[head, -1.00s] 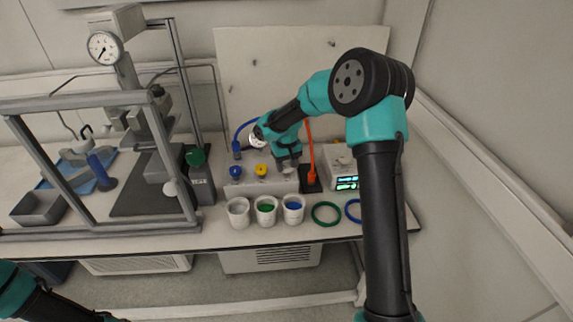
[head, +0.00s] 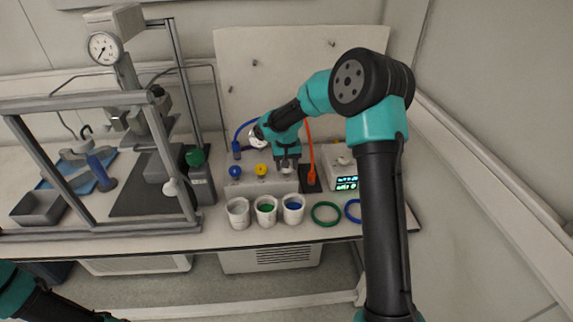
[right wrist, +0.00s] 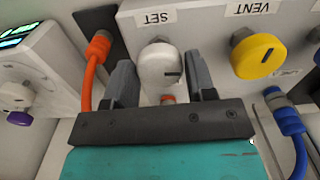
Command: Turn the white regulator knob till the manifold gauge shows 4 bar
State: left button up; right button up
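The white regulator knob (right wrist: 160,64) is below the SET label on the manifold block in the right wrist view; a dark mark shows on its lower right. My right gripper (right wrist: 160,72) has one finger on each side of this knob, with a thin gap seeming to remain, so it looks open around it. In the head view my right gripper (head: 287,163) is over the manifold block (head: 246,188). A white round part (head: 257,138), perhaps the manifold gauge, is partly behind my right arm, and I cannot read it. My left gripper is out of view; only its arm shows.
A yellow VENT knob (right wrist: 259,56) and a blue hose connector (right wrist: 288,119) are right of the fingers. An orange hose (right wrist: 91,68) is close on the left. Three white cups (head: 266,211) stand in front. A framed reactor with a dial gauge (head: 104,48) is at left.

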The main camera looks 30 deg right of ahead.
jog(key=o, duration=0.4)
jog(key=shift+c, duration=0.2)
notch_tip(320, 180, up, 17)
jog(key=shift+r, duration=0.2)
dwell(0.3)
dwell(0.3)
